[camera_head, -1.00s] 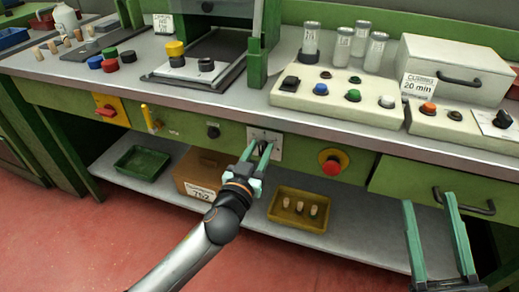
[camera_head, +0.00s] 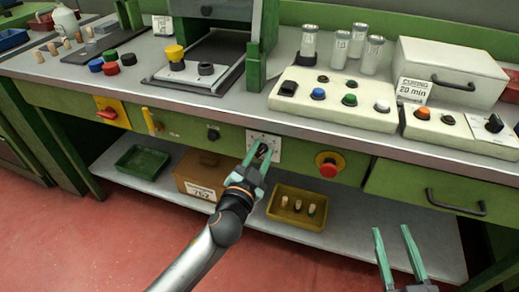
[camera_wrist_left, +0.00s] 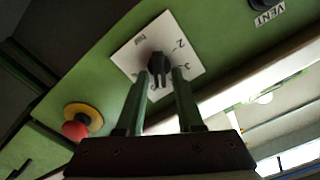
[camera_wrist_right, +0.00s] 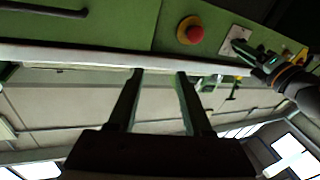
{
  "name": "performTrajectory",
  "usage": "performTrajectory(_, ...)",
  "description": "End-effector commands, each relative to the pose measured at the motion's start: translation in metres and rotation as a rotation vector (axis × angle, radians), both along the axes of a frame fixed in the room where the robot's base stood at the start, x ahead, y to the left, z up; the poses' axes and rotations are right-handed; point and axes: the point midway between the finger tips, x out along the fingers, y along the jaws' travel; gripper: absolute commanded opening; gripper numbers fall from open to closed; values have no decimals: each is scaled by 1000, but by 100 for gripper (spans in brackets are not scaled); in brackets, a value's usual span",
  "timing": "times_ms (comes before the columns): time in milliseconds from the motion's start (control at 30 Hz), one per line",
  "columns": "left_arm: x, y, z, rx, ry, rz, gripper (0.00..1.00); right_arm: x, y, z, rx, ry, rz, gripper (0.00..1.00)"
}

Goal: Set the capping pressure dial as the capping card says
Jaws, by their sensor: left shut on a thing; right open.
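The capping pressure dial is a black knob (camera_wrist_left: 158,65) on a white plate (camera_head: 277,149) on the green front panel. My left gripper (camera_head: 261,155) is at the dial, shut on the knob; in the left wrist view its fingers (camera_wrist_left: 160,78) lie on both sides of it. That view shows numerals such as 2 and 3 on the plate, but I cannot tell the knob's setting. A small white card (camera_head: 162,25) stands at the back of the bench, its writing too small to read. My right gripper (camera_head: 394,232) is open and empty, in front of the lower shelf.
A red emergency button (camera_head: 329,168) sits right of the dial and a black knob (camera_head: 213,133) left of it. Below are a yellow tray (camera_head: 277,213) with corks and a brown box (camera_head: 190,175). A card reading 20 min (camera_head: 414,89) stands on the bench.

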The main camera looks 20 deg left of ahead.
Motion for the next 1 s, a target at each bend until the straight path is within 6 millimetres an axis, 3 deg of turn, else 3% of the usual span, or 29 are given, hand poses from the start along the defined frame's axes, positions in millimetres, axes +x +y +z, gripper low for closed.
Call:
performTrajectory(200,1,-1,2,160,-8,1,0,-1,-2,-33,0,141,-16,50)
performTrajectory(400,1,-2,1,261,-14,0,0,-4,-2,-53,-1,220,-24,50)
performTrajectory(633,1,-2,0,319,-17,0,0,-7,-3,-64,-3,264,-28,50)
performTrajectory(1000,1,-3,0,330,-17,0,0,-7,-3,-67,-2,272,-29,50)
